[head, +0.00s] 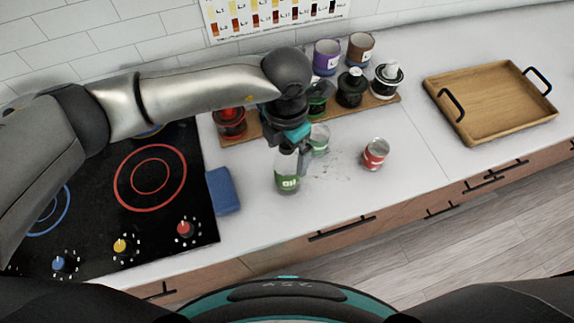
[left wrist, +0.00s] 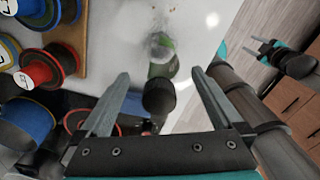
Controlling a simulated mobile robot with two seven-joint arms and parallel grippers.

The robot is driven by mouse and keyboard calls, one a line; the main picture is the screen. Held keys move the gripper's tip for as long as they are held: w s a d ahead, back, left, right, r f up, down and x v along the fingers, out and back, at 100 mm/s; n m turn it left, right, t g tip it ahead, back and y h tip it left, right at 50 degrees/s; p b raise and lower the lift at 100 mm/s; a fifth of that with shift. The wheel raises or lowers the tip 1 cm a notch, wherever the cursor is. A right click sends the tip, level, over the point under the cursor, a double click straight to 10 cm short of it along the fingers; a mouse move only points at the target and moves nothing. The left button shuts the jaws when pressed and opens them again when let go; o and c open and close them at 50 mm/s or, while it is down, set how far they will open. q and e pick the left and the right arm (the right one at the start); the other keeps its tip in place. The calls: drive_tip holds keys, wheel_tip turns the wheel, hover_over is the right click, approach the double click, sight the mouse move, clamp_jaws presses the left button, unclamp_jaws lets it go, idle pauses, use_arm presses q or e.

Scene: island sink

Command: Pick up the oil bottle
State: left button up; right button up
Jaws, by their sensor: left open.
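The oil bottle (head: 288,181), with a green lower label reading "oil", stands on the white counter right of the stove. My left gripper (head: 296,155) is over its upper part, pointing down and hiding its top. In the left wrist view the bottle (left wrist: 158,98) shows its dark cap between the two spread fingers (left wrist: 157,95), with a gap on each side. My left gripper is open and not closed on it. My right gripper (left wrist: 260,47) shows small in the left wrist view, away from the bottle, its fingers apart and empty.
A green-and-white container (head: 319,139) stands close behind the bottle, and a red can (head: 376,154) to its right. Several jars line a wooden board (head: 385,104) at the back. A blue block (head: 223,191) lies beside the stove (head: 110,205). A wooden tray (head: 490,100) is far right.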

use_arm(q)
drive_tip(key=shift+f, duration=1.15)
clamp_jaws()
drive_tip(key=shift+r, duration=0.1)
